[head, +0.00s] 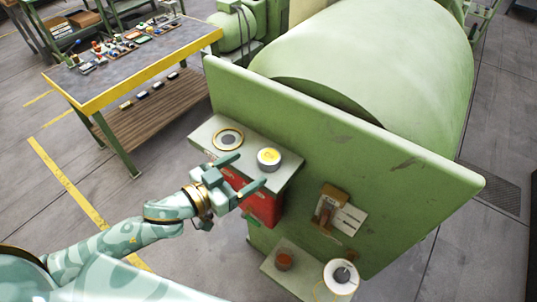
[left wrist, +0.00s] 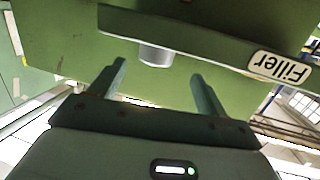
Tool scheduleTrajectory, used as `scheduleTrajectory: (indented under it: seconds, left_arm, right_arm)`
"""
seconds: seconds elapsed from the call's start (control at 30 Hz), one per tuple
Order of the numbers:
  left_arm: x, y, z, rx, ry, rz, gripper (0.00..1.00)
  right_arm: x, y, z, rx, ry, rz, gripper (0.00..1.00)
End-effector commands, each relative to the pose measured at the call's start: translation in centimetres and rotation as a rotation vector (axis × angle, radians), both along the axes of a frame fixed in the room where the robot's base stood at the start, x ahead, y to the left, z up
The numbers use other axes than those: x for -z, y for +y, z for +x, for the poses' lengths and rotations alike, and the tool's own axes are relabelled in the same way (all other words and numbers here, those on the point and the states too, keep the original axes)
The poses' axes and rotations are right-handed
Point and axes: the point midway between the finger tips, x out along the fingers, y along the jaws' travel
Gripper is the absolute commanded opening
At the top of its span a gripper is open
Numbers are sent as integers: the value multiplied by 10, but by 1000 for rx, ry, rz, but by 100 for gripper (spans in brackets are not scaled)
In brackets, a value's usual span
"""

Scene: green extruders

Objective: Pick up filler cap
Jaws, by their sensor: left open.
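The filler cap (head: 268,160), seemingly the short pale cylinder with a yellow mark on top, stands on a grey-green ledge (head: 213,129) of the big green machine. My left gripper (head: 251,168) is open, its two fingers pointing toward the cap from the front left. In the left wrist view the pale cylinder (left wrist: 155,54) shows just beyond and between the open fingertips (left wrist: 160,70), with no visible contact. A "Filler" label (left wrist: 280,67) appears upside down on a green edge there. My right gripper is not in view.
A flat ring (head: 228,139) lies left of the cap on the ledge. A red box (head: 262,208) is under it. The green panel (head: 340,130) rises close behind. A lower ledge (head: 300,272) holds a brown round part and a white disc. A workbench (head: 140,55) stands back left.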

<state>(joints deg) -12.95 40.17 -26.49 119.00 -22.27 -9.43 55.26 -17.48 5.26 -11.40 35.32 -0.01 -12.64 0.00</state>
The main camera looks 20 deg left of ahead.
Motion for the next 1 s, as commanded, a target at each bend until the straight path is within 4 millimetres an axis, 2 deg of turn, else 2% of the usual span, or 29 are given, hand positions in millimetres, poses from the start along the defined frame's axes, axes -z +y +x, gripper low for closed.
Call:
scheduleTrajectory:
  seconds: [0.03, 0.13, 0.37, 0.6, 0.9, 0.93, 1.0]
  left_arm:
    - [-1, -6, 11, 0, -4, 0, 76]
    - [2, -16, 26, -1, -3, 1, 76]
    - [6, -27, 42, 0, 1, 1, 76]
    - [9, -50, 72, -1, -1, 1, 76]
    - [13, -55, 79, 0, 1, 2, 76]
    - [13, -55, 79, 0, 1, 2, 73]
    - [12, -55, 79, 0, 1, 2, 53]
  right_arm:
    - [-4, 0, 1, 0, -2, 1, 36]
    - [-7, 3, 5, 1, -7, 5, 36]
    - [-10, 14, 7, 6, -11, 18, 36]
    - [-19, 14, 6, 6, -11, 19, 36]
    - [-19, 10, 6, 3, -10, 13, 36]
    - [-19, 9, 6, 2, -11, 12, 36]
    - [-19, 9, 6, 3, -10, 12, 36]
